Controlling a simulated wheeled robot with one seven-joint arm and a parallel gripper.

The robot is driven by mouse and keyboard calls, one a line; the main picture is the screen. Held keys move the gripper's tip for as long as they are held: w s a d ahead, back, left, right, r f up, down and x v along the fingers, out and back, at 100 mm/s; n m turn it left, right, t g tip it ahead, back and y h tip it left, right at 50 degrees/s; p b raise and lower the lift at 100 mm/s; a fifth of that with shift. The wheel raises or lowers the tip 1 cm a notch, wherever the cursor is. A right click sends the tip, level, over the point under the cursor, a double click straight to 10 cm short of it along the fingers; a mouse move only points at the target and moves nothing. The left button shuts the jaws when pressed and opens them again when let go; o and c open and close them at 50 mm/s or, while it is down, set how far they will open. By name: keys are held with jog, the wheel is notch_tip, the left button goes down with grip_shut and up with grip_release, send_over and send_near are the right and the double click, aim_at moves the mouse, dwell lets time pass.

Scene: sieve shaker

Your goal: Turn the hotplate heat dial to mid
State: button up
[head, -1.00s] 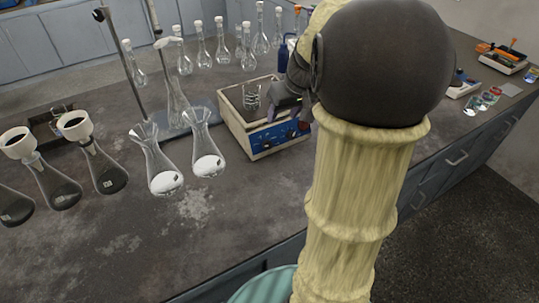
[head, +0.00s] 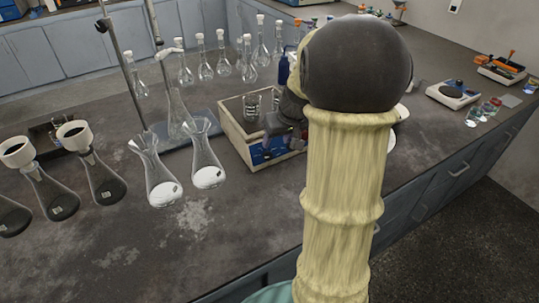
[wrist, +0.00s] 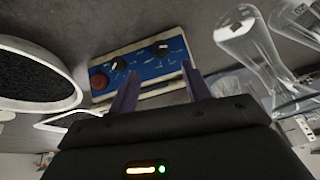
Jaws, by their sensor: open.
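The hotplate (head: 232,122) is a cream box with a blue front panel (head: 262,154), standing on the bench. In the wrist view the blue panel (wrist: 146,68) carries two black dials with pale marks, one (wrist: 118,64) left of centre and one (wrist: 160,49) to the right, plus a red knob (wrist: 98,82) at the left end. Which black dial is for heat cannot be read. My gripper (wrist: 162,84) is open and empty, its dark fingers pointing at the panel, apart from the dials. In the head view my gripper (head: 284,141) covers the panel's right part.
A glass beaker (head: 253,106) stands on the hotplate. Conical flasks (head: 208,165) and a retort stand (head: 128,70) are to its left, volumetric flasks (head: 222,66) behind. A balance (head: 453,94) stands at the right.

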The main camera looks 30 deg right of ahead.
aim_at(269, 156)
jog(key=x, duration=0.9)
jog(key=shift+w+f+b, duration=0.1)
jog(key=shift+f+b, duration=0.1)
jog(key=shift+b, duration=0.2)
jog(key=shift+c, duration=0.2)
jog(key=c, duration=1)
